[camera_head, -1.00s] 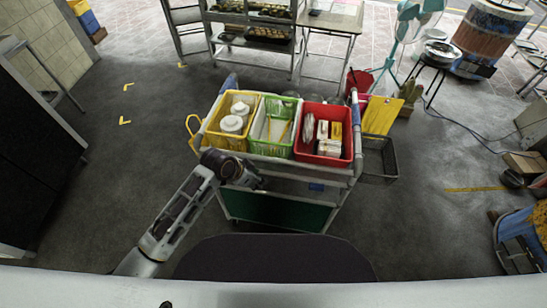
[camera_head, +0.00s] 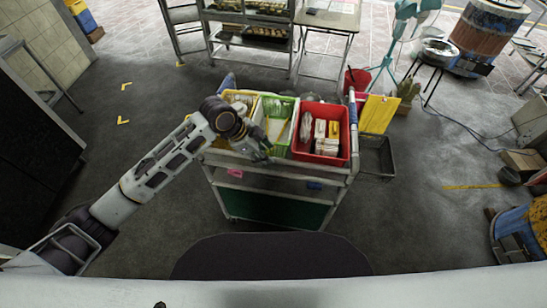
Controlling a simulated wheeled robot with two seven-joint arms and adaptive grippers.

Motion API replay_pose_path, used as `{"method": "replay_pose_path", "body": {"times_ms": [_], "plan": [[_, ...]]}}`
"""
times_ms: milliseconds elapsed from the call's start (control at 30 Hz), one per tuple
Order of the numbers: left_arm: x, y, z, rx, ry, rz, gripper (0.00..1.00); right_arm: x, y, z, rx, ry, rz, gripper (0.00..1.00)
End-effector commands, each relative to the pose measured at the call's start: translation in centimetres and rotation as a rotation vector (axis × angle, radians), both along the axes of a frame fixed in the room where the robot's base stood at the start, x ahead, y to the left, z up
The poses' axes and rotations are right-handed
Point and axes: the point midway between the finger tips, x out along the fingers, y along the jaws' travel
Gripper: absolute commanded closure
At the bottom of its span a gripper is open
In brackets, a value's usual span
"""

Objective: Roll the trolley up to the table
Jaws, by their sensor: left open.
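The trolley (camera_head: 283,181) stands in front of me with grey shelves and a green lower panel. On its top are a yellow crate (camera_head: 220,143), mostly hidden behind my left arm, a green crate (camera_head: 288,105) and a red crate (camera_head: 338,113) holding white packets. My left gripper (camera_head: 262,155) is open above the trolley's near edge, in front of the green crate. I cannot tell whether it touches the trolley. A table (camera_head: 332,20) stands behind the trolley, with floor between them. My right gripper is not in view.
A shelf rack with trays (camera_head: 250,32) stands left of the table. A red bucket (camera_head: 357,80), a teal fan (camera_head: 402,25) and a barrel oven (camera_head: 488,35) are at the right. Yellow floor marks (camera_head: 123,120) lie on open floor at the left.

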Motion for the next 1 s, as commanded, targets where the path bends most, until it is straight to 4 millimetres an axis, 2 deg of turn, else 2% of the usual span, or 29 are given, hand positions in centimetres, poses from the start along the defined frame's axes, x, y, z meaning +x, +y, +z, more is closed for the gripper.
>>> {"method": "replay_pose_path", "body": {"times_ms": [500, 1000], "plan": [[2.5, 2.1, 3.5, 0.073, -0.031, -0.184, 0.59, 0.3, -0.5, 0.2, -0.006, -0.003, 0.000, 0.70], [2.7, 2.3, 3.8, 0.078, -0.031, -0.201, 0.59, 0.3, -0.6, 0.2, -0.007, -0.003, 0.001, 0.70]]}}
